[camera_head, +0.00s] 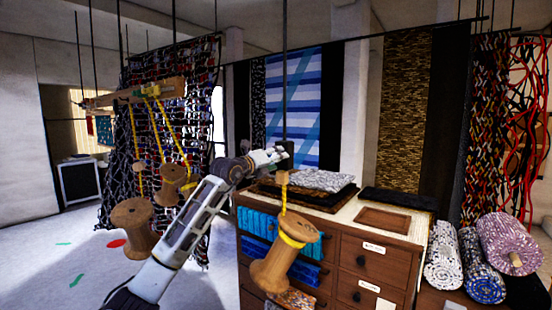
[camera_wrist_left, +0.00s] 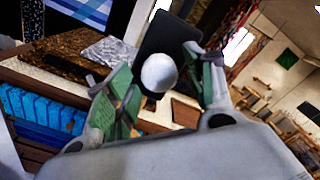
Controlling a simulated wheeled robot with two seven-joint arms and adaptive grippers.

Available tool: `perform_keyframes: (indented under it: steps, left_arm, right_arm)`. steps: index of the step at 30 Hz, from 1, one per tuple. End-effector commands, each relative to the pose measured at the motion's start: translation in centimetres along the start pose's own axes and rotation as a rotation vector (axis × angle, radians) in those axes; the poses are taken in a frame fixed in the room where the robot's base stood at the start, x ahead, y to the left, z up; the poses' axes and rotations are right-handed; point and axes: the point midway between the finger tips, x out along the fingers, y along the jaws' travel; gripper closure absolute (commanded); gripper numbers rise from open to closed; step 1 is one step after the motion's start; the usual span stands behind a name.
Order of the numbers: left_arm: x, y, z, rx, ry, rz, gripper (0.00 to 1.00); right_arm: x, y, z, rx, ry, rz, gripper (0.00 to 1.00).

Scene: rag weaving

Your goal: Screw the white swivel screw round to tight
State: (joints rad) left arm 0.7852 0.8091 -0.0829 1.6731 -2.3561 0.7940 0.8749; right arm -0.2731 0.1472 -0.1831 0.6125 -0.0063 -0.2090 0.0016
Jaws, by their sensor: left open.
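A white rounded knob (camera_wrist_left: 159,72), which looks like the head of the white swivel screw, shows in the left wrist view. My left gripper (camera_wrist_left: 150,70) is open, with one green-padded finger on each side of the knob. Gaps show between the knob and both fingers, and I cannot tell how deep it sits between them. The screw's thread is hidden. My right gripper is out of view.
A wooden cabinet (camera_head: 345,225) with folded rugs (camera_head: 320,180) on top stands below the gripper. A wooden spool (camera_head: 274,262) hangs by yellow cord in front of it. More spools (camera_head: 137,225) hang at left. Rolled rugs (camera_head: 510,242) lie at right.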

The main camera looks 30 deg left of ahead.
Motion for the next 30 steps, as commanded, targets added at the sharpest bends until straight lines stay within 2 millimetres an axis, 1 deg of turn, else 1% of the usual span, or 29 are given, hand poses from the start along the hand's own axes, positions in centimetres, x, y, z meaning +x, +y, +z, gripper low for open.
perform_keyframes:
  steps: [1, 5, 14, 17, 25, 30]
  left_arm:
    - [0.29, -0.1, 0.08, -0.001, -0.001, -0.001, 0.46]
    - [0.69, -0.09, 0.06, 0.0, -0.001, -0.001, 0.46]
    - [0.79, -0.03, 0.0, 0.0, 0.0, -0.001, 0.46]
    - [0.78, -0.03, 0.0, 0.0, 0.0, -0.001, 0.57]
    - [0.78, -0.02, 0.0, 0.0, 0.0, 0.0, 0.91]
    - [0.77, -0.01, 0.0, 0.004, 0.0, 0.0, 0.92]
  right_arm:
    - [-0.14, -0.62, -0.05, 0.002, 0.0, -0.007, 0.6]
    - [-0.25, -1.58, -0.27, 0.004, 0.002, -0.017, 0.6]
    - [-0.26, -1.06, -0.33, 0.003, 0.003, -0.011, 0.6]
    - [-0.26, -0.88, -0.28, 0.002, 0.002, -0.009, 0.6]
    - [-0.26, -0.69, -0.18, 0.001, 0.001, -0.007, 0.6]
    - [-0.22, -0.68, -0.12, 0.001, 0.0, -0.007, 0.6]
